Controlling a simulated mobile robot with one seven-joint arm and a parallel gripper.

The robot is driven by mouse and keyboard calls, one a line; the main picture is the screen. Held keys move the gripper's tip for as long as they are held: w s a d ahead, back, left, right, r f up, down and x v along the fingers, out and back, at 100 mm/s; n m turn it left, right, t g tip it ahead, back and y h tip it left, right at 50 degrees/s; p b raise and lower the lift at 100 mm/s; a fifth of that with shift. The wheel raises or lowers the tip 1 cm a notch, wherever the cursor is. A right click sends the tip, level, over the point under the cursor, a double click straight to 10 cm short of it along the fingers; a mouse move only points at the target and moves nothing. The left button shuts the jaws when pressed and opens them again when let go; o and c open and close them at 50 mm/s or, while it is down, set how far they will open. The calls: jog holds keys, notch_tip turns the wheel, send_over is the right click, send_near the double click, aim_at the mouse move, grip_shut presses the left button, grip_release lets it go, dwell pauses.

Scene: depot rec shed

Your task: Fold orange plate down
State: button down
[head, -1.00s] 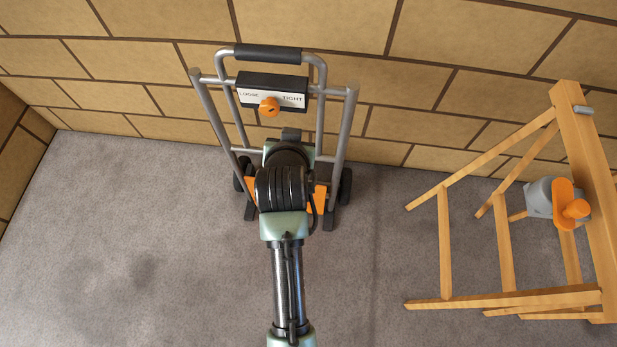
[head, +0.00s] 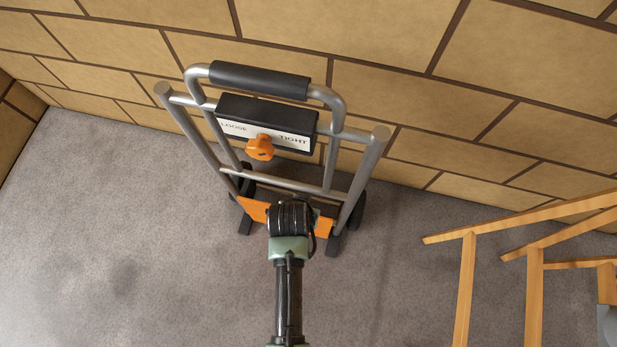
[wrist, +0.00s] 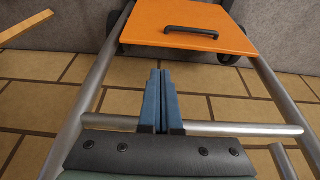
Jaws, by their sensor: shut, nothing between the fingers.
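The orange plate (head: 255,209) sits low on a grey tubular hand truck (head: 369,165). In the head view my arm covers its middle, so only its two sides show. In the wrist view the plate (wrist: 190,25) is at the top, with a black handle (wrist: 191,32) on its face. Its exact tilt is hard to tell. My gripper (wrist: 161,73) is shut and empty, its blue fingers pointing towards the plate and apart from it in the picture. The fingers are hidden in the head view.
The truck has a black-gripped top bar (head: 260,80) and an orange knob (head: 260,147) on a LOOSE/TIGHT panel (head: 292,140). A brick wall (head: 400,85) stands close behind. A wooden frame (head: 465,290) stands at right. Grey floor (head: 120,230) at left is clear.

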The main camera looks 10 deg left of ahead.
jog(key=b+x, duration=0.6)
jog(key=x, duration=0.4)
dwell(0.4)
